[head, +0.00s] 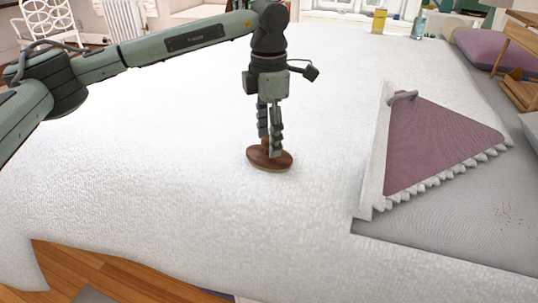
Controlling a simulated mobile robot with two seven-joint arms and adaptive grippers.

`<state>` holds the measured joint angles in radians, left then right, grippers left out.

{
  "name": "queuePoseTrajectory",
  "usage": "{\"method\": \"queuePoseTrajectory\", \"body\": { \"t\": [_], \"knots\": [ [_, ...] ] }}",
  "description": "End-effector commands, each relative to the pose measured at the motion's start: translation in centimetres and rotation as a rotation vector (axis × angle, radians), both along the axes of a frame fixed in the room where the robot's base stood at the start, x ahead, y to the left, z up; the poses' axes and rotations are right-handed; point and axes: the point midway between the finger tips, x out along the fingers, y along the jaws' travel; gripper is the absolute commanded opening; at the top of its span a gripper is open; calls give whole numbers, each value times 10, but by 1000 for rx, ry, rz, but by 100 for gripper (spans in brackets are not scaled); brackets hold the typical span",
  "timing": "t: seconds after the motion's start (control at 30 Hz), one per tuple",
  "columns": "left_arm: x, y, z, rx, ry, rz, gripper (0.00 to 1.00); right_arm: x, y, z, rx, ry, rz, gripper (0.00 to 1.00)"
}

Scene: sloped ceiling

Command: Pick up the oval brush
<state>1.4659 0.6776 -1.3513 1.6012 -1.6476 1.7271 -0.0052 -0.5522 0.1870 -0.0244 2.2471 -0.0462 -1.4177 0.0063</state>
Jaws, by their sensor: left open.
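The oval brush (269,158) is brown and wooden-looking and lies on the white bed cover (170,150) near the middle of the head view. My left gripper (270,150) points straight down over it, with its fingertips at the brush's upper part. The fingers are open, with a narrow gap between them. They hide part of the brush's top, and I cannot tell whether they touch it. My right gripper is not in the head view.
To the right, a folded-back corner shows purple cloth (440,145) with a ruffled white edge over a grey sheet (470,220). A purple pillow (485,48) and a wooden shelf (518,60) stand at the far right. The bed cover left of the brush is clear.

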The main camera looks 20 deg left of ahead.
Motion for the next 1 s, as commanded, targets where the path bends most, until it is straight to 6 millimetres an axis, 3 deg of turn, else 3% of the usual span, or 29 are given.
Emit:
{"method": "queuePoseTrajectory", "body": {
  "t": [0.13, 0.37, 0.8, 1.0],
  "knots": [
    [0, 1, -13, 1, -1, 1, 53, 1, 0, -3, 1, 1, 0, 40],
    [0, 0, -15, 0, -1, 1, 53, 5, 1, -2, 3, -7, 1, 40],
    [0, 0, -14, 0, -1, 1, 0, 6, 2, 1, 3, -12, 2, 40],
    [1, 0, -14, 0, -3, 1, 0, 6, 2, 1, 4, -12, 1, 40]
  ]
}}
